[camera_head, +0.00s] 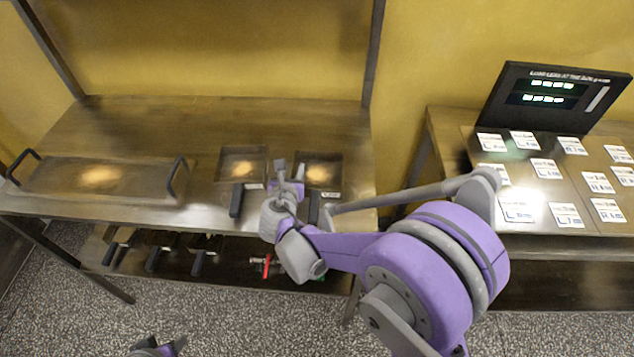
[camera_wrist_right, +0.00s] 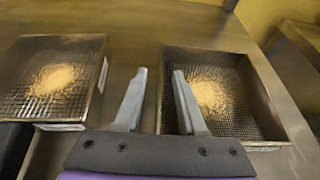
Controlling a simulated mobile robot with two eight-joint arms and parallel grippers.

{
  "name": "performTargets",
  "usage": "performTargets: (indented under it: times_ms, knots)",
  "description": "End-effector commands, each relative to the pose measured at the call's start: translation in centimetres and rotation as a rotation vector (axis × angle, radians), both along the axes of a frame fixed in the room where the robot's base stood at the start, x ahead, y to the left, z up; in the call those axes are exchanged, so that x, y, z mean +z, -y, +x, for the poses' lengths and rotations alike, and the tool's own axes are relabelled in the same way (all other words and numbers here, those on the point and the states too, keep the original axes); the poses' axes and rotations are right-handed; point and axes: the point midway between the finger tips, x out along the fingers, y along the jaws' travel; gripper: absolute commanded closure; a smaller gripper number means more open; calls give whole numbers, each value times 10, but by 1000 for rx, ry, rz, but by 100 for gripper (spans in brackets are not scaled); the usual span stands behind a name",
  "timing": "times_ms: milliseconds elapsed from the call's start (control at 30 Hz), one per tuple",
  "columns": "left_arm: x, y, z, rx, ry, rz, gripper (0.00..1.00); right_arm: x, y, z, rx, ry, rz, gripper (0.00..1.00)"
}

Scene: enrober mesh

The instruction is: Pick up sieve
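Two square mesh sieves with a pale heap in each lie side by side on the metal table: the left sieve (camera_head: 228,174) and the right sieve (camera_head: 335,160). Each has a black handle towards the front edge. My right gripper (camera_head: 290,172) is over the gap between them. In the right wrist view its fingers (camera_wrist_right: 160,74) are apart and empty, with the right sieve (camera_wrist_right: 240,122) behind the right finger and the left sieve (camera_wrist_right: 88,102) to the left. The gripper hides the right handle there. My left gripper (camera_head: 158,348) barely shows at the bottom edge.
A long mesh tray (camera_head: 55,185) with two end handles fills the table's left. Several dark-handled items (camera_head: 153,260) and a red-handled one (camera_head: 267,266) are on the lower shelf. A second table at right bears white cards (camera_head: 518,212) and a dark screen (camera_head: 550,97).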

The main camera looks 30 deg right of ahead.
Motion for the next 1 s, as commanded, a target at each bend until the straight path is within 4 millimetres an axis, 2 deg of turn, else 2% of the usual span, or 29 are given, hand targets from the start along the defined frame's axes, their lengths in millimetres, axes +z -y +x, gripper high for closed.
performTargets:
  times_ms: [67, 200, 300, 1000]
  knots:
    - [0, 0, 0, 0, 0, 0, 50, 0, 0, 0, 0, 0, 0, 60]
    - [0, 0, 0, 0, 0, 0, 50, 0, 0, 0, 0, 0, 0, 85]
    - [0, 0, 0, 0, 0, 0, 50, 0, 0, 0, 0, 0, 0, 100]
    - [0, 0, 0, 0, 0, 0, 50, 0, 0, 0, 0, 0, 0, 100]
